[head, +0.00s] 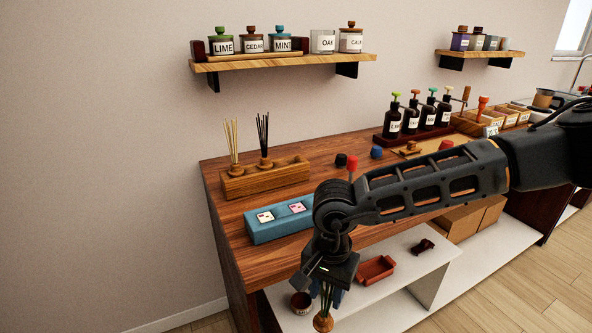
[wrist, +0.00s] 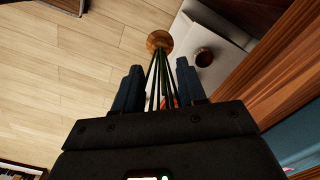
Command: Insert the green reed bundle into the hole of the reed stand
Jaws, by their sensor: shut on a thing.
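My gripper (head: 327,295) points down in front of the counter, over the lower shelf's front edge. It is shut on the green reed bundle (head: 325,303), whose round wooden end hangs lowest. In the wrist view the dark green reeds (wrist: 159,78) run between the blue fingers of my gripper (wrist: 158,72) to the wooden end. The wooden reed stand (head: 262,182) sits at the counter's left end, apart from my gripper. A pale reed bundle and a black reed bundle stand upright in it; its right end carries no reeds. The hole itself is too small to make out.
A blue box (head: 279,225) with two picture tiles lies in front of the stand. A dark cup (head: 301,302) and a red tray (head: 376,269) are on the white lower shelf (head: 402,262). Pump bottles (head: 420,117) stand farther right. Floor is clear in front.

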